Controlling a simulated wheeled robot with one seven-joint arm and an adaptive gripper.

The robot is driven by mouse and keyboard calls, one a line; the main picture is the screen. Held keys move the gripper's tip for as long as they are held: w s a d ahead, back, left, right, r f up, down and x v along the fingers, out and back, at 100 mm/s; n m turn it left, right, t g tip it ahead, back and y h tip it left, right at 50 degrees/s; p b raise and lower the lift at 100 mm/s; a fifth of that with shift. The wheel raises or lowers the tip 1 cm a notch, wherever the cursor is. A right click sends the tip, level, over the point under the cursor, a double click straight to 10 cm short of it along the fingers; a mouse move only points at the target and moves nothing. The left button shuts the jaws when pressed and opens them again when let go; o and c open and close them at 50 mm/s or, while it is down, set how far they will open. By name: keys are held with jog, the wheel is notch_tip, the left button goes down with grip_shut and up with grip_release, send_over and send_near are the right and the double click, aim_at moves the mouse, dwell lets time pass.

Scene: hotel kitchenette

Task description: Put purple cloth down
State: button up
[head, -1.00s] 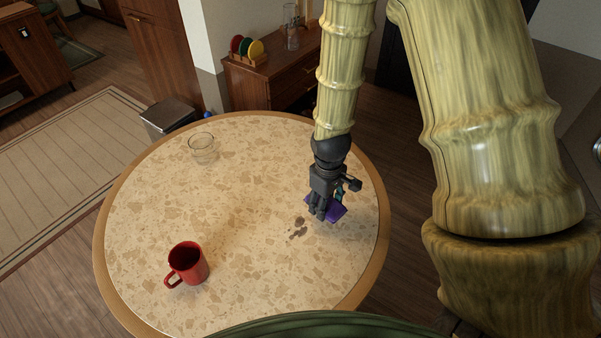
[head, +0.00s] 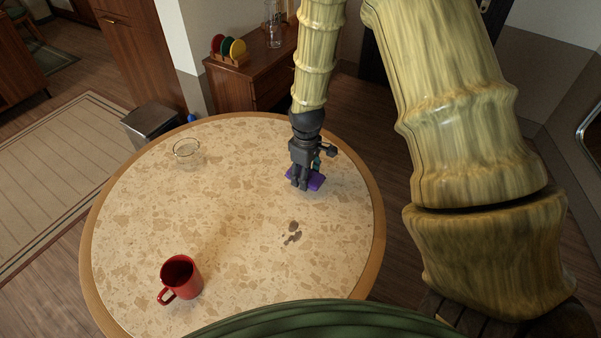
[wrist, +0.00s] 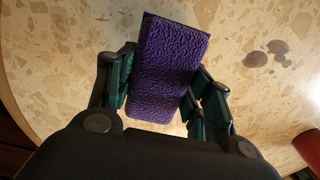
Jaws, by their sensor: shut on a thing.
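The purple cloth (head: 317,181) is a small, folded, textured block at the far right part of the round table (head: 230,215). My gripper (head: 303,180) points down and is shut on it. In the wrist view the cloth (wrist: 168,65) sits between the two fingers of my gripper (wrist: 160,90), tilted a little. The cloth is at or just above the tabletop; I cannot tell whether it touches. A dark brown stain (head: 292,233) lies on the table nearer to me than the cloth, and also shows in the wrist view (wrist: 268,53).
A red mug (head: 181,277) stands at the near left of the table. A clear glass bowl (head: 187,152) stands at the far left. The middle of the table is clear. A cabinet with a rack of coloured plates (head: 229,48) stands behind.

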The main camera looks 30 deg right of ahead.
jog(key=w, duration=0.3)
jog(key=shift+w+f, duration=0.15)
jog(key=shift+f, duration=0.1)
jog(key=shift+f+p, duration=0.8)
jog(key=shift+f, duration=0.9)
jog(key=shift+f, duration=0.25)
jog(key=o, duration=1.2)
jog(key=shift+c, duration=0.2)
jog(key=shift+r, duration=0.1)
jog(key=shift+r+b, duration=1.2)
jog(key=shift+r, duration=4.95)
jog(key=shift+r, duration=0.1)
